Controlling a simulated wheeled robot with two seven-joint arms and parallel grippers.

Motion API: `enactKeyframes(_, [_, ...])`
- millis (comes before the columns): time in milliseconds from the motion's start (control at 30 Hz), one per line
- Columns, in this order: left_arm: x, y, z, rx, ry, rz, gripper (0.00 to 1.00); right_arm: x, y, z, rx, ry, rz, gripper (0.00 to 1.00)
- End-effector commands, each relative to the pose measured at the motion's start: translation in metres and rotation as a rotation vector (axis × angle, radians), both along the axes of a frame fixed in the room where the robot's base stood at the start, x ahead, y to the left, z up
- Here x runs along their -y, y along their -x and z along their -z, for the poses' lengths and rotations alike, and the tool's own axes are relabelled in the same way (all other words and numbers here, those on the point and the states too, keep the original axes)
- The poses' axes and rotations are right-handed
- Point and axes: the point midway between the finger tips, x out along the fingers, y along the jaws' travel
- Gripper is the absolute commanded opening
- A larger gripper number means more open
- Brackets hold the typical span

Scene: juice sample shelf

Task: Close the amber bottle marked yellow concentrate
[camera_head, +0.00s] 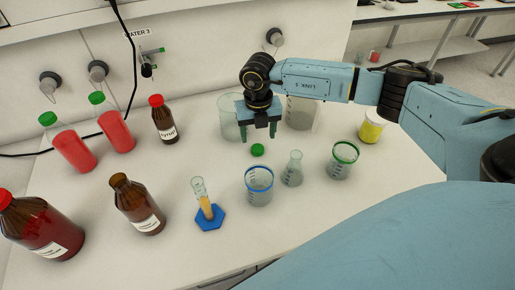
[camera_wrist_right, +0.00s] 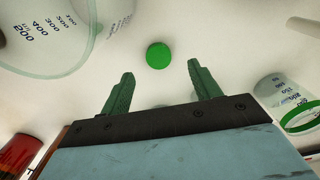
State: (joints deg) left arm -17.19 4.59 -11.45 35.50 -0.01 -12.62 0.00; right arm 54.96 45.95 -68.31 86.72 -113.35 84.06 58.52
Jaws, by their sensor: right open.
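An amber bottle (camera_head: 137,205) with an open neck and a white label stands at the left centre of the bench. Its label text is too small to read. A green cap (camera_head: 257,150) lies flat on the bench behind the blue-rimmed beaker. It also shows in the right wrist view (camera_wrist_right: 158,55). My right gripper (camera_head: 262,138) is open and empty, pointing down above and close to the green cap. In the wrist view the cap lies just beyond the gap between its fingertips (camera_wrist_right: 160,69). My left gripper is not in view.
A blue-rimmed beaker (camera_head: 259,187), a flask (camera_head: 292,170) and a green-rimmed beaker (camera_head: 342,161) stand in front of the cap. A cylinder (camera_head: 207,205) stands near the amber bottle. Red-capped amber bottles (camera_head: 162,121) (camera_head: 42,228) and green-capped red bottles (camera_head: 72,147) stand left. Large beakers (camera_head: 230,118) stand behind.

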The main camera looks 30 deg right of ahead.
Motion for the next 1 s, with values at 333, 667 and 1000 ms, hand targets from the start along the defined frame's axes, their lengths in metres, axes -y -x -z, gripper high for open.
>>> enactKeyframes(333, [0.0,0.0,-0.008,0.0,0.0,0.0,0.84,-0.002,-0.001,0.036,-0.002,0.0,0.001,0.62])
enactKeyframes(667, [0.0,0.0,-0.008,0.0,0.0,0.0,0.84,-0.002,-0.001,0.052,-0.001,0.0,0.0,0.62])
enactKeyframes(1000, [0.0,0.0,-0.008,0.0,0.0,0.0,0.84,-0.002,-0.002,0.051,0.0,0.0,0.0,0.41])
